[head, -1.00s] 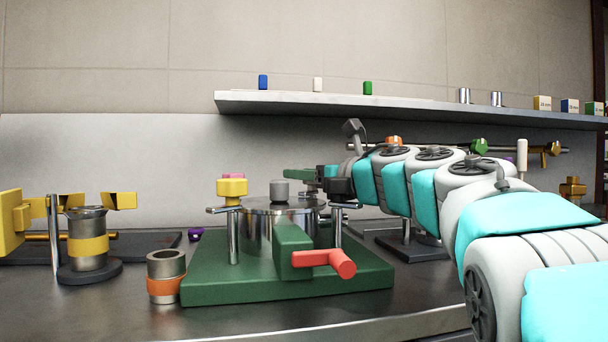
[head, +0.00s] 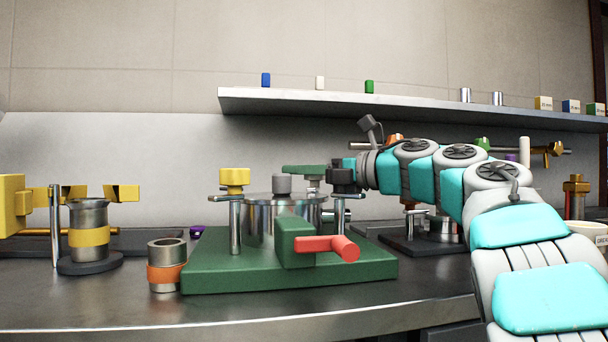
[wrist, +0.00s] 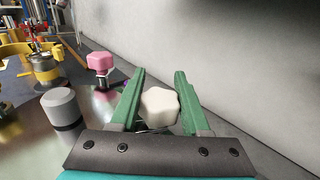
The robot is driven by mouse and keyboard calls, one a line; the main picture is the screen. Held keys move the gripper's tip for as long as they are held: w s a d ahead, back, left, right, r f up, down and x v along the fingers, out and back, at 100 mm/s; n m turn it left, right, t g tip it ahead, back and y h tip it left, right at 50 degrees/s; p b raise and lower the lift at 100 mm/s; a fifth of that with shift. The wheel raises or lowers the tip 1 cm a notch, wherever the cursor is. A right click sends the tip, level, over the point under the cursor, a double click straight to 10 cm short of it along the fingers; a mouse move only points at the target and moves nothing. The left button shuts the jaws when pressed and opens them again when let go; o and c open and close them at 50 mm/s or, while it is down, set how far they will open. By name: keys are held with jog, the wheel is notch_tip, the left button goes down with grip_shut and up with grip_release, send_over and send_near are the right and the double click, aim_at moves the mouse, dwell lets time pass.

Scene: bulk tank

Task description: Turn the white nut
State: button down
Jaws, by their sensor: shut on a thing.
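The white nut (wrist: 160,106), a lobed knob, sits between the two green fingers of my gripper (wrist: 160,75) in the wrist view. The fingers are shut on its sides, with their tips reaching past it. In the head view my gripper (head: 303,170) is at the back of the lidded metal tank (head: 262,215), and I cannot make out the white nut there. The tank stands on a green base (head: 215,277). A grey knob (head: 282,184) is on top of its lid and also shows in the wrist view (wrist: 61,107).
A pink nut (wrist: 100,62) stands left of my gripper. A yellow nut (head: 235,177) and a black nut (head: 342,178) top posts at the tank's front. A red handle (head: 328,246) juts forward. A wall (wrist: 255,60) is close on the right in the wrist view.

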jog(key=shift+f+n+g+y, duration=0.1)
jog(key=shift+n+g+y, duration=0.25)
jog(key=shift+g, duration=0.25)
jog(key=shift+c, duration=2)
grip_release()
jog(key=shift+s, duration=0.1)
jog(key=shift+d, duration=0.1)
jog(key=b+v, duration=0.2)
jog(key=v, duration=0.5)
jog(key=shift+s+d, duration=0.2)
jog(key=shift+d, duration=0.1)
